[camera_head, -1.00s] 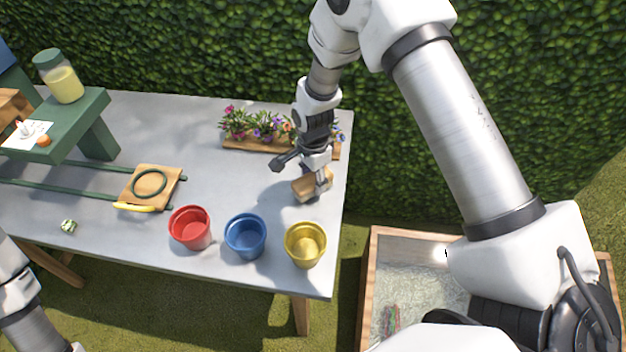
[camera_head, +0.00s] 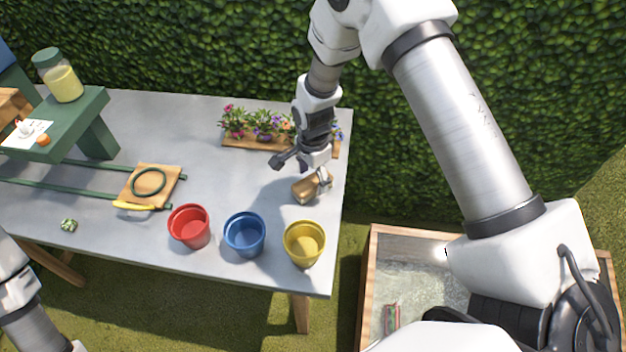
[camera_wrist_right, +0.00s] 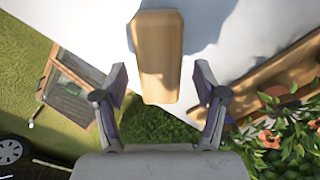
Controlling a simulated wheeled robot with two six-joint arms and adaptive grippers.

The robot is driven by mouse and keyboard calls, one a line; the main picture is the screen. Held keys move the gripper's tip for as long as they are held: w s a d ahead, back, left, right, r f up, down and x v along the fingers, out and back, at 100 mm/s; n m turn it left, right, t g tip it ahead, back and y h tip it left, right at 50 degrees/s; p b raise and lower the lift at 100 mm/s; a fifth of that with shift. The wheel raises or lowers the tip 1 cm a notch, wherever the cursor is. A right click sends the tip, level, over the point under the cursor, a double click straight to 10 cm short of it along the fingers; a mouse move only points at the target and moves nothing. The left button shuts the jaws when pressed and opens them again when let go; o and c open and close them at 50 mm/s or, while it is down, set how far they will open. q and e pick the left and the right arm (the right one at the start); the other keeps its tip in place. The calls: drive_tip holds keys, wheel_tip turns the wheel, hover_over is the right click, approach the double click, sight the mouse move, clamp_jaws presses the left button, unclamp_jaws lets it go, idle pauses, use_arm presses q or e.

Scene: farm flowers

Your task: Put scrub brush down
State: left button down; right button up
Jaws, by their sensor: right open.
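The scrub brush (camera_head: 303,191) is a tan wooden block on the grey table, near its right edge and behind the yellow pot. In the right wrist view the brush (camera_wrist_right: 160,50) lies in line with the gap between my fingers, with clear space to either side. My right gripper (camera_head: 313,170) is just above the brush, pointing down. In the wrist view its two fingers (camera_wrist_right: 160,75) are spread and grip nothing. The brush's underside is hidden. Only part of my left arm shows at the lower left; its gripper is out of the picture.
Red (camera_head: 189,227), blue (camera_head: 245,236) and yellow (camera_head: 304,245) pots stand along the table's front. A wooden flower planter (camera_head: 255,144) is behind the brush. A wooden-framed box (camera_head: 368,290) stands right of the table. The middle of the table (camera_head: 215,180) is clear.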

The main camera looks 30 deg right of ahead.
sight(313, 180)
wheel_tip(313, 180, up, 10)
drive_tip(key=b, duration=0.1)
drive_tip(key=shift+r, duration=0.25)
drive_tip(key=shift+s+f, duration=0.1)
